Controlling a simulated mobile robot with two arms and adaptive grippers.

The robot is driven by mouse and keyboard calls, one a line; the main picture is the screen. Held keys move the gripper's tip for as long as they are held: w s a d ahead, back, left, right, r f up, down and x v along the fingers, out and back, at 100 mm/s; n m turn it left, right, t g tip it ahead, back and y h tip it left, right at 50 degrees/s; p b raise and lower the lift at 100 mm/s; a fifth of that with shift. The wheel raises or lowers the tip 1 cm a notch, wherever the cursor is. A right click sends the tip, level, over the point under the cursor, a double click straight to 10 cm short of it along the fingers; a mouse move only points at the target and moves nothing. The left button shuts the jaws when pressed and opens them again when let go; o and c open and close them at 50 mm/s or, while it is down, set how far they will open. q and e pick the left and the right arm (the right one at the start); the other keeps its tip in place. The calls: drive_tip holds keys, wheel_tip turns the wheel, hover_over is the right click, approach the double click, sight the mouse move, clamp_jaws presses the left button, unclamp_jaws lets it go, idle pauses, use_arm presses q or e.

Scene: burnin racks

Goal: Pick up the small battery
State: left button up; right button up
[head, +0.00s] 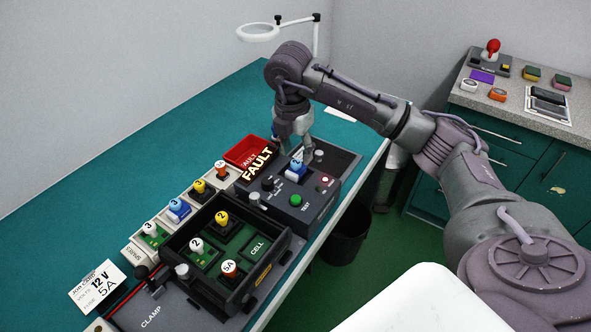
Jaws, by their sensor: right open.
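My right gripper (293,140) is open and points down above the back of the dark test box (318,206), close to a blue piece (296,170) with a white-topped knob seated there. I cannot tell whether a finger touches that piece. Nothing in view is marked as a battery, so I cannot tell which piece it is. A bare green spot there reads CELL. My left gripper is not in view.
A rack (134,250) behind the tray holds several knobbed pieces. A red bin (243,150) and a FAULT sign (258,164) stand beside the test box. A 12 V, 5A job card (97,286) lies at left. A ring lamp (258,33) rises behind; the teal bench (130,170) is clear at back left.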

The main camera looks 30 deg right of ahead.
sight(296, 162)
drive_tip(key=shift+f+p, duration=0.35)
drive_tip(key=shift+f, duration=0.3)
wheel_tip(296, 162, down, 4)
drive_tip(key=shift+w+r+p, duration=0.15)
drive_tip(key=shift+r+p, duration=0.05)
drive_tip(key=shift+p, duration=0.3)
drive_tip(key=shift+f, duration=0.2)
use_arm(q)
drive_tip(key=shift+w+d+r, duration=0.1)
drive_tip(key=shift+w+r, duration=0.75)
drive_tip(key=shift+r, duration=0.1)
use_arm(e)
clamp_jaws()
